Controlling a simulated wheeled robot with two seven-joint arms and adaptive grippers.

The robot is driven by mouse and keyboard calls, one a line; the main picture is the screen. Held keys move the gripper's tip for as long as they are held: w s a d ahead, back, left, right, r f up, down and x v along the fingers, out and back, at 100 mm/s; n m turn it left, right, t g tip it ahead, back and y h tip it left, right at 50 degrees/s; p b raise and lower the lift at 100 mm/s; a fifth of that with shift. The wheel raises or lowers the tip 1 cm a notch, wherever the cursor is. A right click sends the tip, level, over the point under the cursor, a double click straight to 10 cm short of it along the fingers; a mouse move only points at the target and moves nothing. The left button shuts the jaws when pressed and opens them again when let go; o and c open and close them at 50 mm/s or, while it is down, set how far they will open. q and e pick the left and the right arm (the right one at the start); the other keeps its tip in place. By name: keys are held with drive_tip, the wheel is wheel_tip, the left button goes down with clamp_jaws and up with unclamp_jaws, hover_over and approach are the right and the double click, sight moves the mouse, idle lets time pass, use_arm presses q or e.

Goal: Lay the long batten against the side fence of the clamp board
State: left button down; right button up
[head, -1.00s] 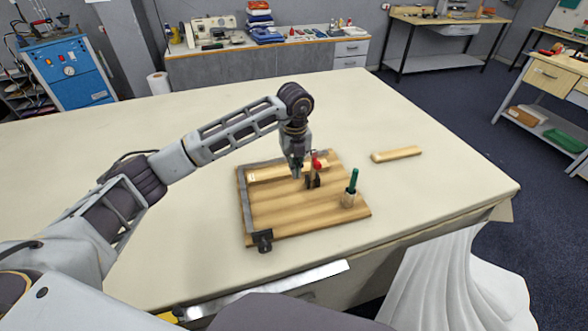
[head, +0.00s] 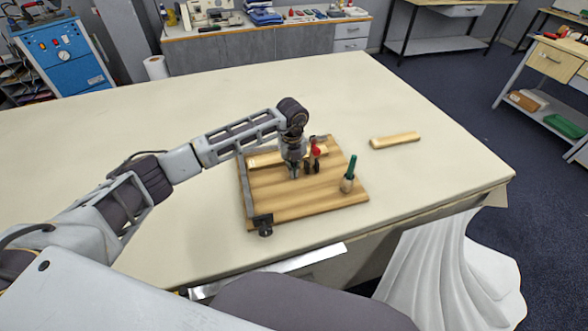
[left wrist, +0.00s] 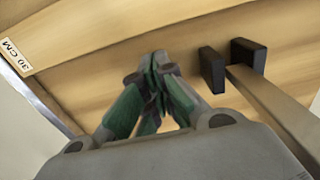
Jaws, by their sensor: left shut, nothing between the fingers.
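The wooden clamp board (head: 300,200) lies on the cloth table, with a grey side fence (head: 244,190) along its left edge. A pale batten (head: 268,159) lies across the far part of the board, its left end near the side fence. In the left wrist view the batten (left wrist: 110,28) bears a "30 CM" label at its left end; whether it touches the fence there is unclear. A second batten (head: 395,140) lies on the table right of the board. My left gripper (head: 293,176) points down over the board, shut and empty, on the near side of the labelled batten.
A red-handled clamp (head: 313,160) stands just right of my gripper; its black pads (left wrist: 212,70) show in the left wrist view. A green-handled tool in a holder (head: 348,180) stands at the board's right. A black clamp (head: 263,223) sits at the near left corner. Table left is clear.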

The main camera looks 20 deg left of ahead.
use_arm(q)
drive_tip(key=shift+w+a, duration=0.45)
drive_tip(key=shift+w, duration=0.25)
use_arm(e)
drive_tip(key=shift+a+r, duration=0.2)
drive_tip(key=shift+a, duration=0.1)
use_arm(q)
drive_tip(key=shift+w, duration=0.15)
use_arm(e)
drive_tip(key=shift+f, duration=0.1)
use_arm(q)
drive_tip(key=shift+w+a+f+b, duration=0.1)
drive_tip(key=shift+w+a+b, duration=0.45)
drive_tip(key=shift+w, duration=0.25)
drive_tip(key=shift+w+a+b, duration=0.4)
drive_tip(key=shift+w+a, duration=0.1)
drive_tip(key=shift+w, duration=0.25)
use_arm(e)
drive_tip(key=shift+d+f, duration=0.25)
drive_tip(key=shift+f, duration=0.75)
use_arm(q)
drive_tip(key=shift+s, duration=0.15)
use_arm(e)
drive_tip(key=shift+s, duration=0.15)
